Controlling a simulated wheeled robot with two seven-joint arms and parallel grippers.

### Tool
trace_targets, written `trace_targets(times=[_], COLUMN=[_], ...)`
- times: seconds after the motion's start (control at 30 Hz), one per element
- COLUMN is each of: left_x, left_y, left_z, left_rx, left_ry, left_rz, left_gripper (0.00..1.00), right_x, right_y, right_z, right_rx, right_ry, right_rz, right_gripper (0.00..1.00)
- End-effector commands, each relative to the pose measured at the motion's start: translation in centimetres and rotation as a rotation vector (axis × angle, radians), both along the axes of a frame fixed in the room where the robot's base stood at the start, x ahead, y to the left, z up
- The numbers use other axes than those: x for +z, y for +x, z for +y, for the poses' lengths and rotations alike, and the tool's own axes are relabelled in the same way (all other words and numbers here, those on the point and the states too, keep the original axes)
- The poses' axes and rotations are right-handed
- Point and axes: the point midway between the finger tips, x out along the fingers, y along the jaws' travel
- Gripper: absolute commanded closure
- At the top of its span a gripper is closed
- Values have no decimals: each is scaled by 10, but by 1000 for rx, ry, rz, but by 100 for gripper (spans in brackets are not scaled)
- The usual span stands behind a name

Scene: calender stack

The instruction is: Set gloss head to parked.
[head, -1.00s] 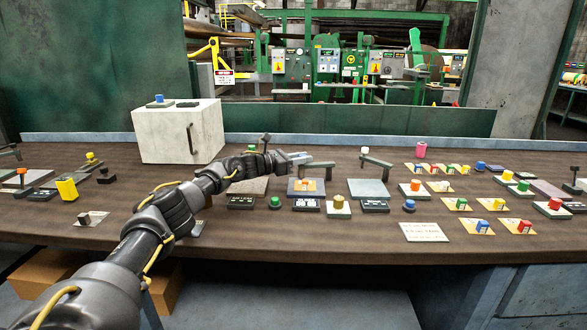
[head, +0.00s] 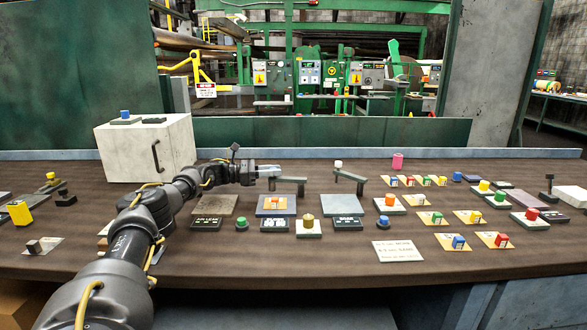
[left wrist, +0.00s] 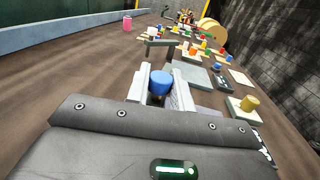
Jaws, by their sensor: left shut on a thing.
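My left gripper (head: 270,171) is over the left end of a grey lever (head: 290,180) that stands behind a blue-grey plate with an orange block (head: 275,202). In the left wrist view its pale fingers are on both sides of a blue knob (left wrist: 160,82), shut on it. The knob appears to sit on that lever's end; in the head view the fingers mostly hide it. A second grey lever (head: 349,177) with a white knob (head: 338,164) stands to the right, apart from the gripper. Small plate labels are too blurred to read surely. My right gripper is not in view.
A white cabinet (head: 130,155) stands at the left. A gold knob (head: 308,221) and a green button (head: 240,224) are in front of the gripper. Several coloured switches fill the right side of the desk, with a pink cylinder (head: 397,161) behind. The desk's front strip is mostly clear.

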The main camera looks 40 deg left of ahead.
Motion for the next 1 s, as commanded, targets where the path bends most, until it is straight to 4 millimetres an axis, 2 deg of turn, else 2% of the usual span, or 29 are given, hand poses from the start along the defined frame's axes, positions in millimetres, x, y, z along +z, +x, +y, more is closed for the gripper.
trace_targets(times=[0.13,0.47,0.5,0.67,1.0], left_x=[-3,-2,-2,-2,4], left_y=[-6,2,2,3,2], left_z=[2,-5,-5,-6,-5], left_rx=[-13,-25,-25,-26,-24], left_ry=[1,2,2,2,3], left_rz=[9,9,9,6,3], left_gripper=[100,100,76,56,56], right_x=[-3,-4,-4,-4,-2], right_y=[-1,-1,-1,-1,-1], right_z=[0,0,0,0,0], right_rx=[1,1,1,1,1], right_ry=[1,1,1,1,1], right_rz=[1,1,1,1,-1], right_gripper=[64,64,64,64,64])
